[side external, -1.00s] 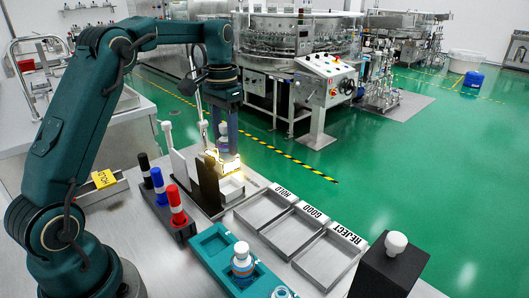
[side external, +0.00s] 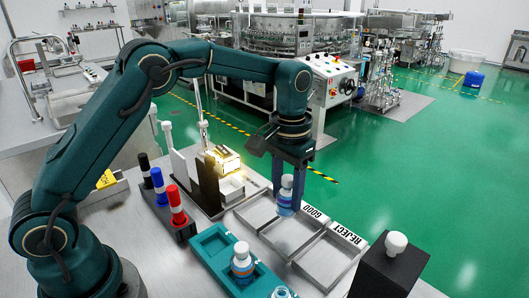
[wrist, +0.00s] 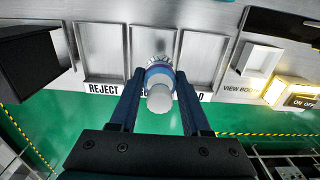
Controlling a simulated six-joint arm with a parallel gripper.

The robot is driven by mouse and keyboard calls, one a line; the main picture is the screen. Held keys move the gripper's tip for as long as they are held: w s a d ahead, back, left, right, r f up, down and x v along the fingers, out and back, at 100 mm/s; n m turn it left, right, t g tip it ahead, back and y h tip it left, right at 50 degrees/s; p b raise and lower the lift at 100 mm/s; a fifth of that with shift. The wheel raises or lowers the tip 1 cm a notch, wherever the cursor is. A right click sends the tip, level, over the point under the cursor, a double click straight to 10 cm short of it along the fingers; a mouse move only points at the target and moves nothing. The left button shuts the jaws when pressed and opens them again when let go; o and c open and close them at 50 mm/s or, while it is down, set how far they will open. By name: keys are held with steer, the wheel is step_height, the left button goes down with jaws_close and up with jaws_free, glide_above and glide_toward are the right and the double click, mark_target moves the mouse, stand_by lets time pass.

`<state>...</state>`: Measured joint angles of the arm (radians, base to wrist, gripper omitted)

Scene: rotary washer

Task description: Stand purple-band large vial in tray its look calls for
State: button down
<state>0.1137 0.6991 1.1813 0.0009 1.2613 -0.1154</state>
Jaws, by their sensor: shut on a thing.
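My gripper (side external: 286,198) is shut on a large vial (side external: 286,190) with a white cap and bluish lower part, held upright above the trays. The wrist view shows its white top and a blue-purple band (wrist: 157,70) between the fingers. The vial overlaps the middle tray in the wrist view. The REJECT tray (wrist: 100,52) lies to its left there and another tray (wrist: 204,45) to its right. The side view shows the GOOD label (side external: 315,213) and REJECT label (side external: 345,234); the HOLD label is hidden behind my gripper. The trays look empty where visible.
A teal rack (side external: 207,249) holds a white-capped vial (side external: 241,264), with another vial (side external: 281,292) at the frame's bottom. Black, blue and red markers (side external: 176,207) stand in a block. A lit viewing booth (side external: 225,163) and a dark block with white knob (side external: 390,265) flank the trays.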

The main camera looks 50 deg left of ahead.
mark_target(293, 216)
steer(key=shift+w+d+f, duration=0.25)
steer(key=shift+d+f, duration=0.25)
steer(key=shift+d, duration=0.25)
steer(key=shift+f, duration=2)
steer(key=shift+f, duration=0.15)
steer(key=shift+c, duration=1.8)
jaws_free()
